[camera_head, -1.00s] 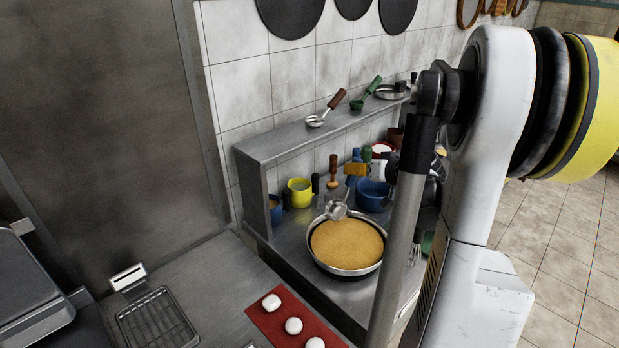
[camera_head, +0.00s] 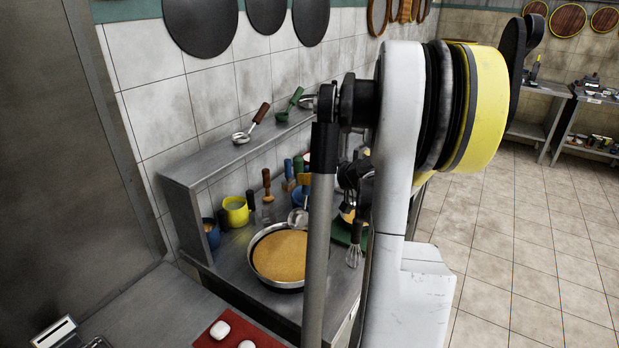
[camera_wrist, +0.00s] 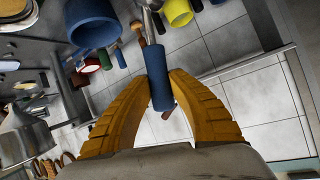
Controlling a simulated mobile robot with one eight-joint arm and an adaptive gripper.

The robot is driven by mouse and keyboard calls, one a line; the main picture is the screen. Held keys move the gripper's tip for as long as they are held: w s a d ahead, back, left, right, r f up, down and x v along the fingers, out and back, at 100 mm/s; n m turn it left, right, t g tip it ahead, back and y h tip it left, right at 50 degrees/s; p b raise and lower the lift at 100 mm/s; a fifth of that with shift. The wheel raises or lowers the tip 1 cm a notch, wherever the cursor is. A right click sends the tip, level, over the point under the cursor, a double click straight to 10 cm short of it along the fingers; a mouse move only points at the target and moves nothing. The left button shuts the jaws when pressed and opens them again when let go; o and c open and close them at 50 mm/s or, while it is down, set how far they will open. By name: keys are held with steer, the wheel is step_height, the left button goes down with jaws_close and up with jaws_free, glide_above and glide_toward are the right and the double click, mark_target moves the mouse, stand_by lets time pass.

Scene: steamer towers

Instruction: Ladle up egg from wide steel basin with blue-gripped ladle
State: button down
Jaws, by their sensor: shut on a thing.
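The wide steel basin (camera_head: 251,262) stands on the steel counter, filled with a yellow-orange surface of egg (camera_head: 281,254). The ladle's round steel bowl (camera_head: 298,219) shows at the basin's back right rim; I cannot tell whether it touches the rim or the egg. In the wrist view my gripper (camera_wrist: 163,82) has its two yellow fingers shut on the ladle's blue grip (camera_wrist: 160,95). The steel shaft runs on from the grip toward the top of that view. In the head view the gripper is small and partly hidden by my arm.
A blue pot (camera_wrist: 95,24) and a yellow pot (camera_head: 236,211) stand behind the basin. A steel shelf (camera_head: 205,163) above holds brown- and green-handled ladles. A red mat (camera_head: 206,338) with white pieces lies in front. Open tiled floor lies farther right.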

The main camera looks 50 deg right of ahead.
mark_target(304, 211)
steer(key=a+f+b, duration=0.1)
steer(key=f+b, duration=0.3)
steer(key=f, duration=0.1)
steer(key=a+f+b, duration=0.1)
steer(key=f+b, duration=0.1)
steer(key=f, duration=0.1)
steer(key=shift+a+f+b, duration=0.15)
steer(key=shift+a+b, duration=0.2)
steer(key=shift+r, duration=0.3)
steer(key=shift+p, duration=0.3)
steer(key=shift+f+b, duration=0.75)
steer(key=shift+f, duration=0.05)
steer(key=shift+d+r, duration=0.1)
steer(key=shift+r, duration=0.05)
